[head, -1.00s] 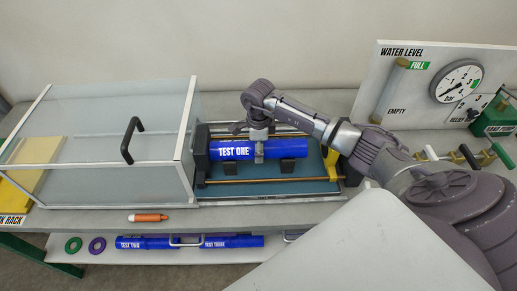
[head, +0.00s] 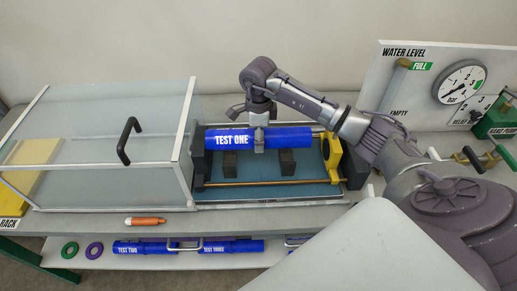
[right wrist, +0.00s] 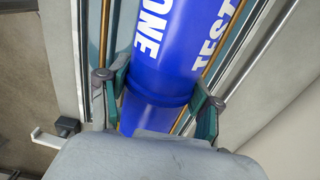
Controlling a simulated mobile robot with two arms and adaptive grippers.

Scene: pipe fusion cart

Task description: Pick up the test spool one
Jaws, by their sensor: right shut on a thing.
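The blue test spool one (head: 292,137), lettered "TEST ONE", is held level above two dark support blocks in the test bay. A gap shows between the spool and the blocks. My right gripper (head: 259,142) comes down from above and is shut around the spool's middle. In the right wrist view the two fingers of the right gripper (right wrist: 160,100) press on both sides of the blue spool (right wrist: 175,50). My left gripper is not in view.
A clear guard box with a black handle (head: 128,140) stands left of the bay (head: 265,190). An orange tool (head: 146,221) lies on the front ledge. Spools two (head: 140,248) and three (head: 232,246) lie on the lower shelf. A gauge panel (head: 425,75) stands at right.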

